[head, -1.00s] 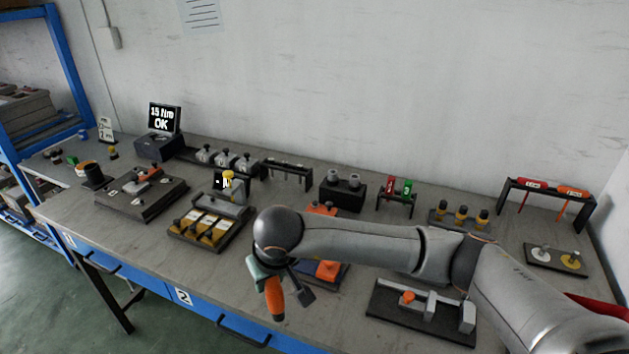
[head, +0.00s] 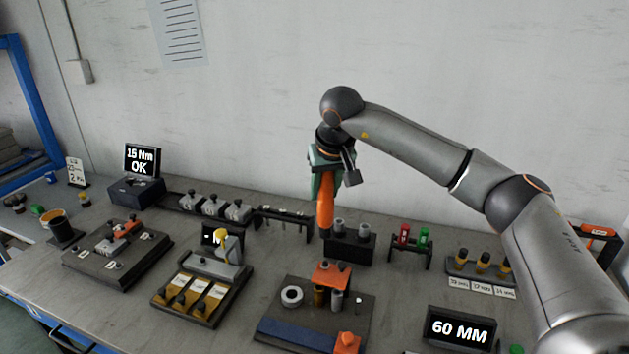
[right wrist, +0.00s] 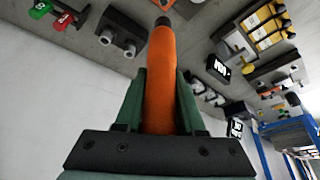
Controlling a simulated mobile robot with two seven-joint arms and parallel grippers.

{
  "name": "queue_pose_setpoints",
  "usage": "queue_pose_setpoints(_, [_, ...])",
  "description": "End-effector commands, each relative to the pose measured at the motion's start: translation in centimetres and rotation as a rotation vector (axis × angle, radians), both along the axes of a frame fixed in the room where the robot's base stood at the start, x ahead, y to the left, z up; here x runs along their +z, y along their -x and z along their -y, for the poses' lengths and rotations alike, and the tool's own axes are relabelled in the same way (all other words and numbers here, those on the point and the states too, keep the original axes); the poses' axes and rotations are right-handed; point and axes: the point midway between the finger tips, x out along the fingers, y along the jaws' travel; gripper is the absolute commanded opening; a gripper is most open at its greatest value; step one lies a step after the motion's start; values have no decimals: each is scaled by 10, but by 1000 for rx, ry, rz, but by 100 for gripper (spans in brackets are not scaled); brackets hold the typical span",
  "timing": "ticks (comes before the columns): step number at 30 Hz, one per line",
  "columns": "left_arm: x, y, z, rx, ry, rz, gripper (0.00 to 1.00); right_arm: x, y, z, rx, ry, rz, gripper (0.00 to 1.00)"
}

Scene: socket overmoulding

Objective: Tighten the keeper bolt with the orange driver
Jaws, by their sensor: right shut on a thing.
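My right gripper (head: 325,180) is shut on the orange driver (head: 325,205) and holds it upright in the air, tip end down. In the right wrist view the driver (right wrist: 160,80) stands between the green fingers of my gripper (right wrist: 160,110). In the head view, the fixture board (head: 268,328) with an orange clamp block (head: 331,272) stands at the bottom middle, below and in front of the gripper. Small posts show under the block. I cannot tell which part is the keeper bolt. My left gripper is not in view.
A black block with two grey sockets (head: 352,246) stands behind the fixture, close to the driver in the picture. A red and green rack (head: 411,238) is to its right. A "60 MM" display (head: 460,330) stands front right. A tray of yellow parts (head: 200,292) lies left.

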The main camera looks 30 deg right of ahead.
Motion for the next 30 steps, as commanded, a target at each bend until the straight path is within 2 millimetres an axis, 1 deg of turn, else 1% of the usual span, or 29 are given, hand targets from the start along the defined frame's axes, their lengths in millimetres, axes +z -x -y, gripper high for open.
queue_pose_setpoints(3, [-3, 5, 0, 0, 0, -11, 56, 1, 0, 0, -1, -1, 3, 0])
queue_pose_setpoints(10, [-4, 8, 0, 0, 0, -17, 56, 1, 0, 0, -1, 0, 3, 0])
queue_pose_setpoints(18, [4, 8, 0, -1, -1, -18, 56, 4, 1, 0, -1, -1, 3, 0])
queue_pose_setpoints(20, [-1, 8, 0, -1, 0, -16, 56, -3, 1, 0, -1, -1, 3, 0])
queue_pose_setpoints(30, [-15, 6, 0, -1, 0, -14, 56, -29, 1, 0, -1, 0, 3, 0])
